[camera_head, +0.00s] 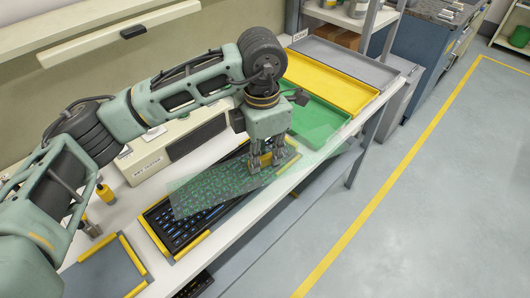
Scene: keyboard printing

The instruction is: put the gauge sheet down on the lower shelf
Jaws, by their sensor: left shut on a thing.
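The gauge sheet (222,189) is a thin, see-through sheet with green key-like marks. My left gripper (261,166) is shut on it near its middle, at a small yellow part. The sheet hangs over a black keyboard (182,233) in a yellow-edged holder on the white bench and partly covers it. I cannot tell the exact gap between them. The lower shelf (262,232) shows as a grey-blue strip below the bench's front edge, and most of it is hidden under the bench top. My right gripper is not in view.
Green (318,122), yellow (333,83) and grey (345,60) trays stand along the bench's far end. A beige box (150,160) is behind the keyboard. A dark object (196,285) lies below the bench at the front. The floor on the right is clear.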

